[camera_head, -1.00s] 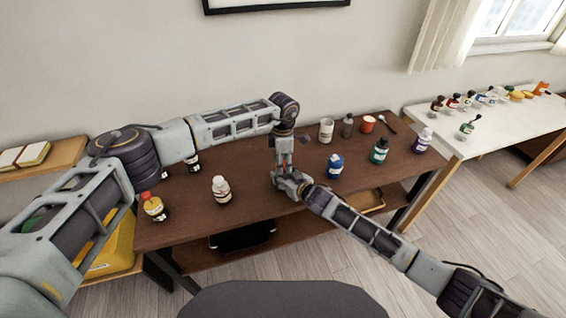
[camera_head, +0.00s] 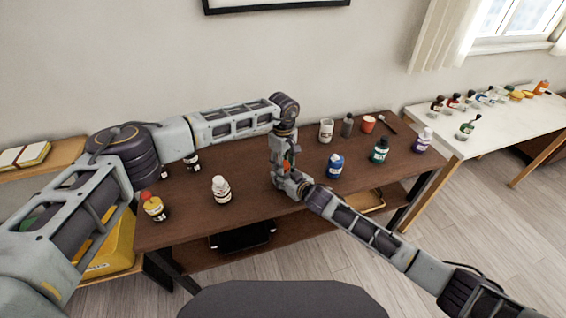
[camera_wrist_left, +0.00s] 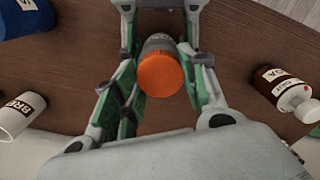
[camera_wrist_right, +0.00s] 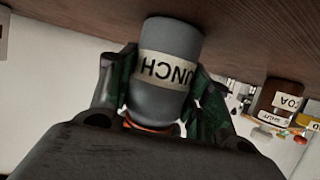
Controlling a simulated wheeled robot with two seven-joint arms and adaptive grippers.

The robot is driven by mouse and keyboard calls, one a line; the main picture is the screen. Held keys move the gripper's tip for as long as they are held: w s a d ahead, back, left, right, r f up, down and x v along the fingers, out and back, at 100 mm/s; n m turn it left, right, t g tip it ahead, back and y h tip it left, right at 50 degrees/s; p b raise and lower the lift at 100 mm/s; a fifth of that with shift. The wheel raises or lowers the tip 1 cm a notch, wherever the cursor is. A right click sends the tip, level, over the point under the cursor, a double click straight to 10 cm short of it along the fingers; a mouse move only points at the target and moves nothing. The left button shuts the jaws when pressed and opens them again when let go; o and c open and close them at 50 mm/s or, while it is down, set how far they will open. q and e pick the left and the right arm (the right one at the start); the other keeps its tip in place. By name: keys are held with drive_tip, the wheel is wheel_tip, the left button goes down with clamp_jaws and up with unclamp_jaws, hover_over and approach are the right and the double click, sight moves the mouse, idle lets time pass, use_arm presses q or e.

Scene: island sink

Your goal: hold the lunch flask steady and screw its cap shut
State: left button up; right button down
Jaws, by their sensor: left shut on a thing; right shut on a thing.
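The lunch flask is a grey cylinder with a pale label that shows upside down in the right wrist view (camera_wrist_right: 168,65). Its orange cap (camera_wrist_left: 160,75) faces the left wrist camera, and a bit of it shows in the head view (camera_head: 287,163). My left gripper (camera_head: 284,164) comes down from above and is shut on the cap, one finger on each side. My right gripper (camera_head: 296,186) comes in low from the front right and is shut on the flask body. The arms hide most of the flask in the head view.
On the brown table, a white-capped bottle (camera_head: 221,190) and a yellow bottle (camera_head: 153,206) stand to the left. A blue bottle (camera_head: 335,165), a green one (camera_head: 379,151), a pale cup (camera_head: 326,130) and a red mug (camera_head: 368,123) stand to the right.

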use_arm(q)
drive_tip(key=shift+m, duration=0.9)
drive_tip(key=o, duration=1.2)
drive_tip(key=shift+r, duration=0.2)
wheel_tip(320, 180, up, 12)
drive_tip(key=shift+f, duration=0.15)
use_arm(e)
drive_tip(key=c, duration=0.6)
unclamp_jaws()
